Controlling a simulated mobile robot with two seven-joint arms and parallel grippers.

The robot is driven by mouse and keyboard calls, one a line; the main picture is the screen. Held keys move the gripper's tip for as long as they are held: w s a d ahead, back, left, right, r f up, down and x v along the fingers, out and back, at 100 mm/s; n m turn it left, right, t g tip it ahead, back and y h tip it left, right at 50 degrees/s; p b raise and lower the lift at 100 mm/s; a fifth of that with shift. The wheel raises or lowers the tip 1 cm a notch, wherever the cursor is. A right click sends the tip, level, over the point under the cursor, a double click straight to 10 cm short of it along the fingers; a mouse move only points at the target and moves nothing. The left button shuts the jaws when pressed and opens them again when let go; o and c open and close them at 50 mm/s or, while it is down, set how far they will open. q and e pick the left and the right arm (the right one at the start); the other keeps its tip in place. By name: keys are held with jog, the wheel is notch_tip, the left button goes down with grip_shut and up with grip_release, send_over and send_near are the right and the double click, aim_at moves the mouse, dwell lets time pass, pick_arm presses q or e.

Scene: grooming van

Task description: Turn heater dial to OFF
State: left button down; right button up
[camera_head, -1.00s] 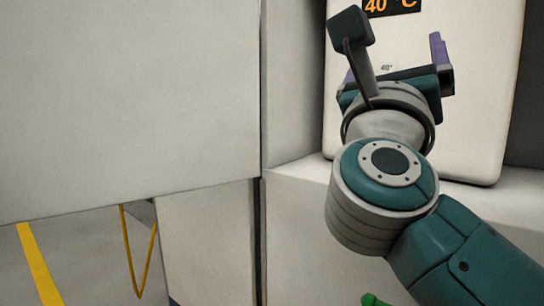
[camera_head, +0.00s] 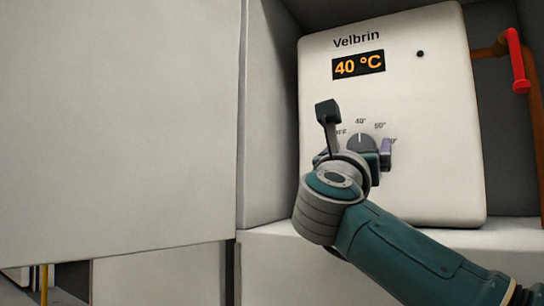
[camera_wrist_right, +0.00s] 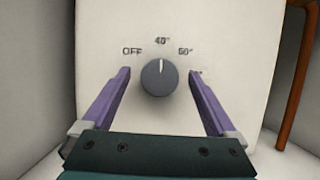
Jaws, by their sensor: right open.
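The heater (camera_head: 440,120) is a white panel labelled Velbrin, with a display (camera_head: 358,65) reading 40 °C. Its round grey dial (camera_head: 361,142) is partly hidden behind my right gripper (camera_head: 362,152) in the head view. In the right wrist view the dial (camera_wrist_right: 159,77) shows whole, its white mark pointing up to 40°. My left gripper is not in view.
An orange pipe with a red lever handle (camera_head: 518,62) runs at the heater's right. A large pale panel (camera_head: 115,130) fills the left. The heater stands in a recess above a white ledge (camera_head: 270,260).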

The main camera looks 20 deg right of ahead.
jog(key=shift+w+d+r, duration=0.1)
jog(key=shift+d, duration=0.1)
jog(key=c, duration=1.4)
jog(key=shift+o, duration=0.2)
jog(key=shift+r+n+p, duration=0.15)
jog(key=shift+n+p, duration=0.35)
jog(key=shift+p, duration=0.35)
jog(key=n+t+y+p, duration=0.1)
jog(key=n+p, duration=0.2)
jog(key=p, duration=0.2)
jog(key=n+t+y+p, duration=0.1)
jog(key=n+y+p, duration=0.1)
jog(key=n+p, duration=0.2)
jog(key=n+t+y+p, duration=0.1)
jog(key=n+y+p, duration=0.1)
jog(key=n+p, duration=0.2)
jog(key=shift+r+p, duration=0.15)
jog(key=shift+p, duration=0.75)
jog(key=shift+f+n+y+p, duration=0.2)
jog(key=shift+n+y+p, duration=0.3)
jog(key=shift+n+p, duration=0.45)
jog(key=o, duration=1.4)
jog(key=shift+c, duration=0.2)
